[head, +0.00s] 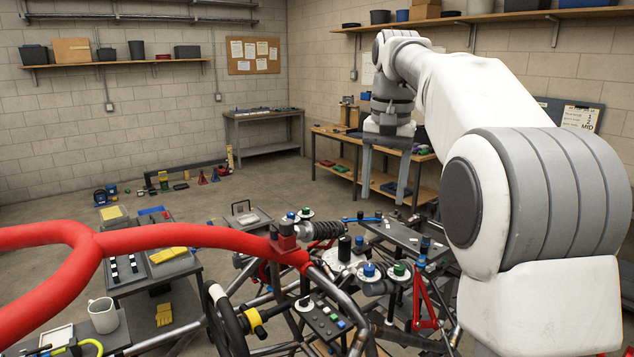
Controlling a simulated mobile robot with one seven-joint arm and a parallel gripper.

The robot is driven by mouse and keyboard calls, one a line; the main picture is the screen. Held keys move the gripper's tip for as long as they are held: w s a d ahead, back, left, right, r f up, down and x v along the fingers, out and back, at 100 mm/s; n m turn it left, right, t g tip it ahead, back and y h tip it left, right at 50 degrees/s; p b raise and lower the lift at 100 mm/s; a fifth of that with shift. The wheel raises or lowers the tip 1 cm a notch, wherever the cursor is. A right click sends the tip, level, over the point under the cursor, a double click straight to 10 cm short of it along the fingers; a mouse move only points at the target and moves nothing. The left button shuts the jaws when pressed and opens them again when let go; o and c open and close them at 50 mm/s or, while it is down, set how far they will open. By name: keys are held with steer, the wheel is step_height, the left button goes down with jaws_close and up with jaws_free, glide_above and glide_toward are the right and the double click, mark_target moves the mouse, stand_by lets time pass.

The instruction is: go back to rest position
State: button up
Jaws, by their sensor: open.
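My gripper (384,178) hangs in the head view, right of the middle, at the end of my white and grey arm. Its two long grey fingers point down and stand apart, with nothing between them. It appears above the tube chassis (291,314), in front of the back workbench. My arm covers much of the right side of the picture and hides what lies behind it.
A red tube (170,236) crosses the left foreground. A black steering wheel (222,322) and a black coil damper (322,230) are on the chassis. A cart at left holds a white mug (103,315). A workbench (265,115) stands at the back. Open floor lies behind the chassis.

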steer(key=s+f+n+t+b, duration=0.2)
steer(key=s+f, duration=0.2)
steer(key=s, duration=1.1)
steer(key=s+f+n+t+b, duration=0.1)
steer(key=s+f+n+t, duration=0.1)
steer(key=s+f, duration=1)
steer(key=shift+s+f+n+t, duration=0.3)
steer(key=shift+s+f, duration=0.1)
steer(key=shift+f, duration=0.1)
